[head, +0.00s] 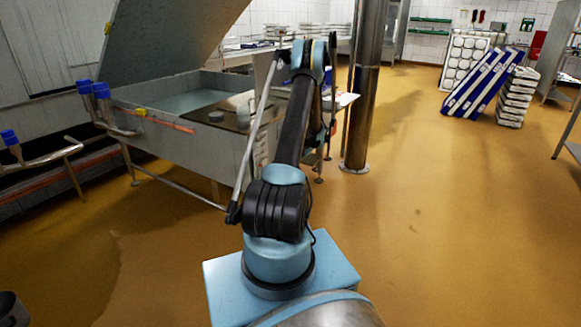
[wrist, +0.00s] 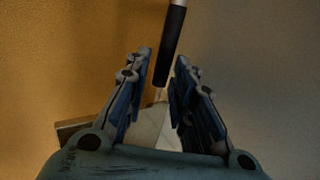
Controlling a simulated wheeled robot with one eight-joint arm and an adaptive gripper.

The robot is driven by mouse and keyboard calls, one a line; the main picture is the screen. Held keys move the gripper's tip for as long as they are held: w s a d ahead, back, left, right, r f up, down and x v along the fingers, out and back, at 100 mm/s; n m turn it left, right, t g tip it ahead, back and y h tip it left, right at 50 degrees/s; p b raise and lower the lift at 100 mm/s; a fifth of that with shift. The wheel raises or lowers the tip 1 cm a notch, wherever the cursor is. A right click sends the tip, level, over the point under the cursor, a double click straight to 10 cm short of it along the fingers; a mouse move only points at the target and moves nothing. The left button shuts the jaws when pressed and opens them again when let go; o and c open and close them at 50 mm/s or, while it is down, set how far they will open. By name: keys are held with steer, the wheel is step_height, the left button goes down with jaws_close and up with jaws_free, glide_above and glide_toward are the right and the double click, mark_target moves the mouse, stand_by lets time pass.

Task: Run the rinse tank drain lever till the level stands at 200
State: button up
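My gripper (wrist: 165,57) is open in the wrist view, its two blue-grey fingers apart. A slim black handle (wrist: 172,40) with a pale end runs between and past the fingertips, with a thin metal rod (wrist: 158,95) below it. It looks like the lever, but I cannot tell whether a finger touches it. In the head view a grey metal tank (head: 170,145) stands at left with its lid (head: 160,40) raised and pale liquid (head: 195,101) inside. No level reading is legible. My arm hides the gripper and the handle in the head view.
Pipes with blue caps (head: 92,90) stand left of the tank. A steel column (head: 362,90) rises just right of my arm. Blue-and-white racks (head: 485,82) and stacked white moulds (head: 516,97) are at back right. The ochre floor (head: 440,210) at right is clear.

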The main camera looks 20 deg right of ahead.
steer(key=v, duration=0.9)
steer(key=shift+s+f, duration=0.1)
stand_by(0.7)
stand_by(0.4)
steer(key=s+a+r+n+g, duration=0.1)
steer(key=s+a+r, duration=0.1)
steer(key=a+r, duration=0.45)
steer(key=s+a+r+n, duration=0.1)
steer(key=s+a+r, duration=0.2)
steer(key=a+r, duration=0.35)
steer(key=s+a+r+n+g+h, duration=0.1)
steer(key=s+a+r+n+h, duration=0.15)
steer(key=s+a+r, duration=0.9)
steer(key=s+a+n, duration=0.2)
steer(key=s+a, duration=0.3)
steer(key=s, duration=0.4)
steer(key=s+a+n, duration=0.1)
steer(key=s+a, duration=0.5)
steer(key=s, duration=0.3)
steer(key=s+a+f+n+h, duration=0.1)
steer(key=s+f, duration=0.3)
steer(key=s, duration=0.3)
steer(key=s+a+f+n+h, duration=0.1)
steer(key=s+f+n, duration=0.1)
steer(key=s, duration=0.5)
steer(key=shift+s+f+g, duration=0.15)
steer(key=shift+f+g, duration=0.15)
steer(key=shift+f, duration=0.6)
